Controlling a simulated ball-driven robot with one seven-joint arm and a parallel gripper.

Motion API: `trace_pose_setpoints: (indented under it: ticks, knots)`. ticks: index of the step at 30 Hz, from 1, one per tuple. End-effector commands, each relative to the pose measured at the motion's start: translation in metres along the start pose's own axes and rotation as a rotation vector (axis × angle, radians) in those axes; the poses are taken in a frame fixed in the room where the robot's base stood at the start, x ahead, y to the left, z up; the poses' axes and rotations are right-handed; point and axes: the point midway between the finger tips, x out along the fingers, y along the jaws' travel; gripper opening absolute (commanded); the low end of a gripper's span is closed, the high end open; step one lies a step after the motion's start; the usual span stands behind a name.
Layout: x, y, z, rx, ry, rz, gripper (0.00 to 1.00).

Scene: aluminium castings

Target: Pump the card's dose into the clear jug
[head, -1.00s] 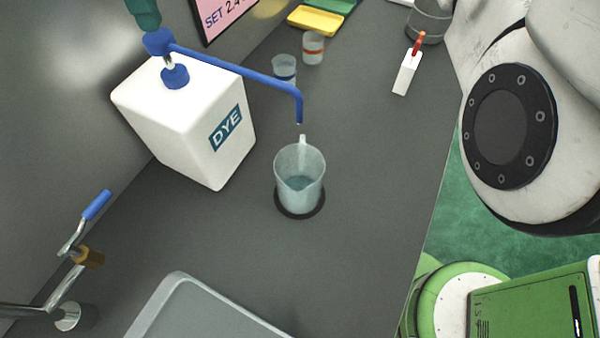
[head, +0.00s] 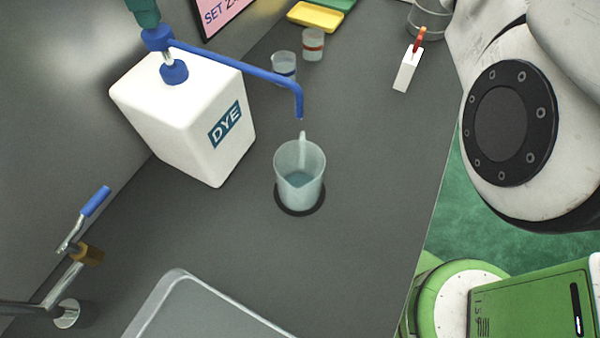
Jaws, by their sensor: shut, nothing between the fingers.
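The clear jug (head: 299,166) stands upright on a dark round spot, with some bluish liquid low inside. The white dye bottle (head: 165,125), labelled DYE, stands left of it. Its blue pump head (head: 158,39) carries a long spout (head: 250,74) whose tip ends above the jug's handle side. My gripper (head: 145,14) shows only as a teal tip at the top edge, shut, right above the pump head and seeming to touch it.
A blue-handled tap (head: 82,225) and grey tray (head: 175,290) are in front.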

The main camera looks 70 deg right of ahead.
Motion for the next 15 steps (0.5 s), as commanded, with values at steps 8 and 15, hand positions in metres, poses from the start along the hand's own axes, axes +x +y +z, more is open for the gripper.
trace_pose_setpoints:
  ticks: [8, 15]
  knots:
    - [0.011, 0.0, 0.0, 0.0, 0.0, 0.0, 0.0]
    - [0.018, 0.0, 0.0, 0.0, 0.001, 0.0, 0.0]
